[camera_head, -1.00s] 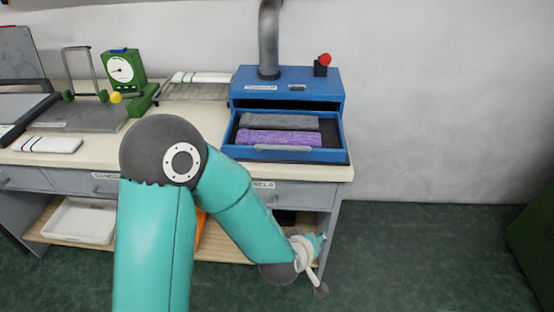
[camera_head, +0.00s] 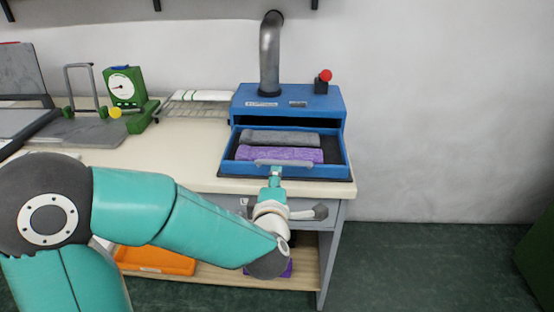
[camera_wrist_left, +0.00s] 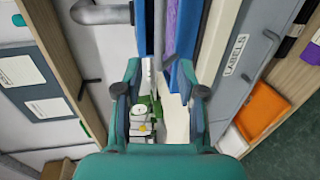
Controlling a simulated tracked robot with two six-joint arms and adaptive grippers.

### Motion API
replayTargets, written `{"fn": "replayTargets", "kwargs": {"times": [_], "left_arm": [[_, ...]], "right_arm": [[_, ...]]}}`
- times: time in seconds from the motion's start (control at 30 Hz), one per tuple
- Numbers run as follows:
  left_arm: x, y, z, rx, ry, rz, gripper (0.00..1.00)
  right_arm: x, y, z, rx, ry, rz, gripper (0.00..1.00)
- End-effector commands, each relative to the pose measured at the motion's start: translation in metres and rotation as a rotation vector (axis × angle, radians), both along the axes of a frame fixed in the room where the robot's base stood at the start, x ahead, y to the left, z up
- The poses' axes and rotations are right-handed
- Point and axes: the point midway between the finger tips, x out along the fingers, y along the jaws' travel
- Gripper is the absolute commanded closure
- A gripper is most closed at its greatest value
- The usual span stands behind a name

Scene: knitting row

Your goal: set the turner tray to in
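The blue turner tray (camera_head: 335,166) sticks out from the front of the blue turner box (camera_head: 290,97) on the bench. A grey roll (camera_head: 280,138) and a purple roll (camera_head: 280,154) lie in it. A pale grey handle (camera_head: 300,163) runs along its front wall. My left gripper (camera_head: 276,170) is at the tray's front, at the handle; whether they touch is unclear. In the left wrist view the gripper's fingers (camera_wrist_left: 159,70) stand apart, with part of the blue tray (camera_wrist_left: 180,40) beyond them. My right gripper is not in view.
A red-knobbed control (camera_head: 323,80) and a grey pipe (camera_head: 270,52) stand on the box. A wire rack (camera_head: 195,108) and green dial gauge (camera_head: 125,88) are to its left. Below are drawers and a shelf with an orange tray (camera_head: 155,260).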

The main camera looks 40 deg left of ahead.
Motion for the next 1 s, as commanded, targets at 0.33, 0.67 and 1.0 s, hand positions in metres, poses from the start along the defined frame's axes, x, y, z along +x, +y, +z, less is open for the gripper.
{"fn": "replayTargets", "kwargs": {"times": [0.33,0.67,1.0], "left_arm": [[0.06,0.038,-0.015,0.001,0.002,0.002,0.61],[0.083,0.051,-0.021,0.001,0.001,-0.001,0.61],[0.084,0.052,-0.021,0.001,0.001,-0.001,0.74]], "right_arm": [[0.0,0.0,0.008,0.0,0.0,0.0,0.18],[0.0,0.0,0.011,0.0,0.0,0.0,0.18],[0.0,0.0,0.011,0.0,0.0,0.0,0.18]]}}
